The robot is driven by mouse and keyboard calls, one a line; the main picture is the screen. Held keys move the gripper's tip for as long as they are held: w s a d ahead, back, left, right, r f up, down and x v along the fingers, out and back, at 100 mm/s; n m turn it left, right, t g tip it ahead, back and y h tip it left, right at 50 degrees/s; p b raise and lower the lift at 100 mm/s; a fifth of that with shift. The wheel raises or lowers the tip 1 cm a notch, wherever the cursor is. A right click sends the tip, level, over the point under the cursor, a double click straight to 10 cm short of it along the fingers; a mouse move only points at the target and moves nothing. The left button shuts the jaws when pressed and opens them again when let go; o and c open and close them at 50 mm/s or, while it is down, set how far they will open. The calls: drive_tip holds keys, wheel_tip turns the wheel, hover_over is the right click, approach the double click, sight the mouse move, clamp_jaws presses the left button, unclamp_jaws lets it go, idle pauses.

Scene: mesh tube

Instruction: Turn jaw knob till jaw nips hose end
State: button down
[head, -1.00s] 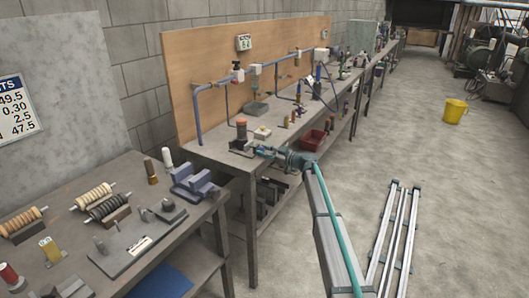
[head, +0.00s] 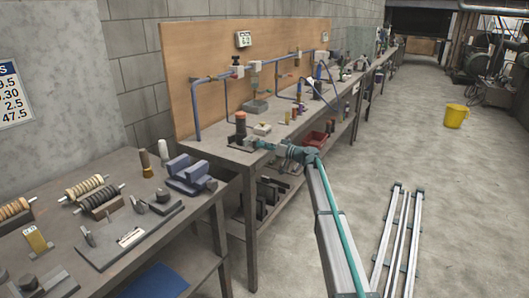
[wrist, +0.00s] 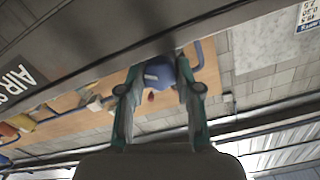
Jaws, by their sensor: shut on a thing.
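My gripper (head: 256,144) is at the near left corner of the long bench, beside a dark fixture with an orange-brown round top (head: 240,124). In the wrist view, the two teal fingers (wrist: 160,78) are shut on a blue rounded knob (wrist: 157,72). The fingers hide the knob's sides. In the head view, the gripper hides the knob. I cannot make out the jaw or the hose end clearly, nor whether they touch.
The long bench (head: 215,151) carries a pale block (head: 262,129) and several small fittings. A blue pipe (head: 197,105) runs along its wooden backboard. A nearer bench holds a blue vise (head: 188,172) and spring coils. The floor on the right has rails and a yellow bucket (head: 456,116).

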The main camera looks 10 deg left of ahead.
drive_tip(key=shift+m+b, duration=0.65)
drive_tip(key=shift+m, duration=1.05)
drive_tip(key=c, duration=0.8)
unclamp_jaws()
